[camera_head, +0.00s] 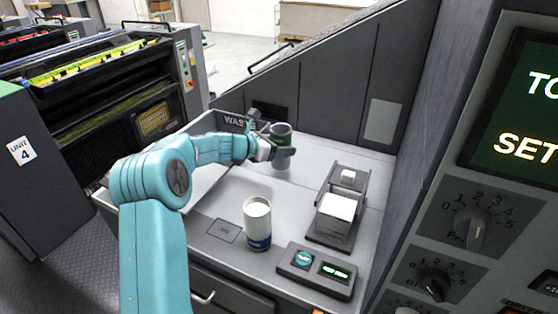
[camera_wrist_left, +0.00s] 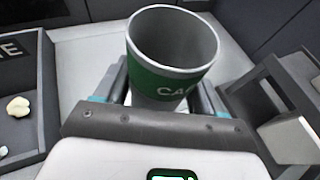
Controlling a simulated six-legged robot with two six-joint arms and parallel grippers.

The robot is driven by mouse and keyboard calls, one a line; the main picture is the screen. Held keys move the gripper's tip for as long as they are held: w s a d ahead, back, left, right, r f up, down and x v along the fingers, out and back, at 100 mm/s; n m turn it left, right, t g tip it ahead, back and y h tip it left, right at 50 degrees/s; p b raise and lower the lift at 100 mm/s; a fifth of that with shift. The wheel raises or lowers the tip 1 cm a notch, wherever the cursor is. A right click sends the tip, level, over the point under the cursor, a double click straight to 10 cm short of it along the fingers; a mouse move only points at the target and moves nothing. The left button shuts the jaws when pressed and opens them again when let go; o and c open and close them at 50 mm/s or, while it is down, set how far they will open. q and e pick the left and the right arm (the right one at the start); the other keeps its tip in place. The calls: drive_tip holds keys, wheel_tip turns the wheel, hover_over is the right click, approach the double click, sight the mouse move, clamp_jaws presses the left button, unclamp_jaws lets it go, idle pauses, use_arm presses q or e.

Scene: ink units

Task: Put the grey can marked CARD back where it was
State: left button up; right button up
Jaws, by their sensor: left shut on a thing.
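The grey can (camera_head: 281,130) has a green band and stands upright in my left gripper (camera_head: 277,151), at the back of the grey worktop. In the left wrist view the grey can (camera_wrist_left: 170,52) is open at the top and looks empty. The letters "CA" show on its green band, and the rest of the word is cut off from view. The fingers of my left gripper (camera_wrist_left: 163,95) are shut on its two sides. I cannot tell whether its base touches the worktop. My right gripper is not in view.
A white can (camera_head: 257,222) with a blue band stands nearer. Right of it are a stand holding a white block (camera_head: 337,207) and a control box (camera_head: 316,271). A small marked plate (camera_head: 224,230) lies left. The WASTE tray (camera_wrist_left: 43,105) holds pale lumps.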

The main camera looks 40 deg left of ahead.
use_arm(q)
wheel_tip(320, 180, down, 4)
drive_tip(key=shift+a+f, duration=0.1)
drive_tip(key=shift+f, duration=0.15)
drive_tip(key=shift+r+b, duration=0.1)
drive_tip(key=shift+b, duration=0.2)
drive_tip(key=shift+f, duration=0.2)
drive_tip(key=o, duration=1.1)
drive_tip(key=shift+r, duration=0.1)
